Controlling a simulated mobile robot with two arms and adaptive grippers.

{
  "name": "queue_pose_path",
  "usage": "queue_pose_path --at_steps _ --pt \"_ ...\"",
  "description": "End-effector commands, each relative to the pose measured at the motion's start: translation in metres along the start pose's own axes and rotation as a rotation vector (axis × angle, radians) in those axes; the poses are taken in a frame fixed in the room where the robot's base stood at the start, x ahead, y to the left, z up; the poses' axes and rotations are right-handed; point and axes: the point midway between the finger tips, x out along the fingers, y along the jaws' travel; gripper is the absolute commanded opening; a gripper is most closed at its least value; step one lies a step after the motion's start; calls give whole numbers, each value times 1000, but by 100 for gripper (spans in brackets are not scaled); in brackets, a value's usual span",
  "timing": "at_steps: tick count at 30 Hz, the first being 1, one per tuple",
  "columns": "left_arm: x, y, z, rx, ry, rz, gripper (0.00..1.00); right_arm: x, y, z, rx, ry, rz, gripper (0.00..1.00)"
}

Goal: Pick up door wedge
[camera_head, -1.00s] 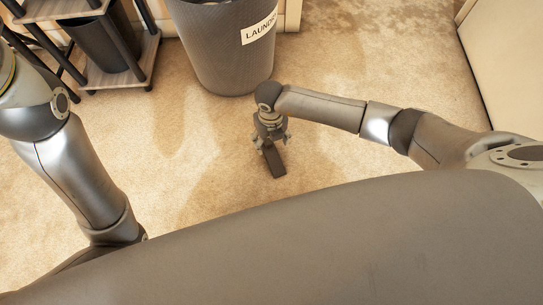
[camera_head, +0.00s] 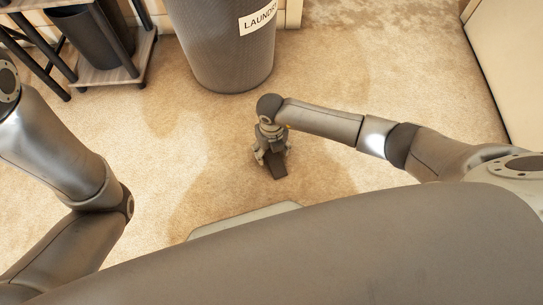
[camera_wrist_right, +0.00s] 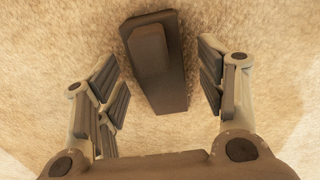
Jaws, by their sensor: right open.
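The door wedge is a dark brown tapered block (camera_head: 277,169) on the beige carpet, in the middle of the head view. My right gripper (camera_head: 272,158) is just above it and partly hides its far end. My right gripper's fingers (camera_wrist_right: 160,88) are open, one on each side of the wedge, with carpet showing between each finger and the wedge. My left arm is at the left of the head view; its gripper is not in view.
A grey laundry bin (camera_head: 226,50) stands beyond the right gripper. A dark shelf rack (camera_head: 108,75) with a bin in it is at the upper left. A pale panel (camera_head: 505,60) stands at the right. The carpet between is clear.

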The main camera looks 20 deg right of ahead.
Motion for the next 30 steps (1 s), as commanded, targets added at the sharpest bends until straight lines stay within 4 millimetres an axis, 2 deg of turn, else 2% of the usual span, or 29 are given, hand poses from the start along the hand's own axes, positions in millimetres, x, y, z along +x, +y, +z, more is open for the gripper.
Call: queue_pose_path --at_steps 9,21,30 --pt "-2 1 -1 0 0 0 49 3 0 0 0 -1 0 64" --pt "-2 1 -1 0 1 1 49 3 0 0 0 -1 0 14" --pt "-1 0 0 0 0 1 49 2 0 0 0 -1 1 13"
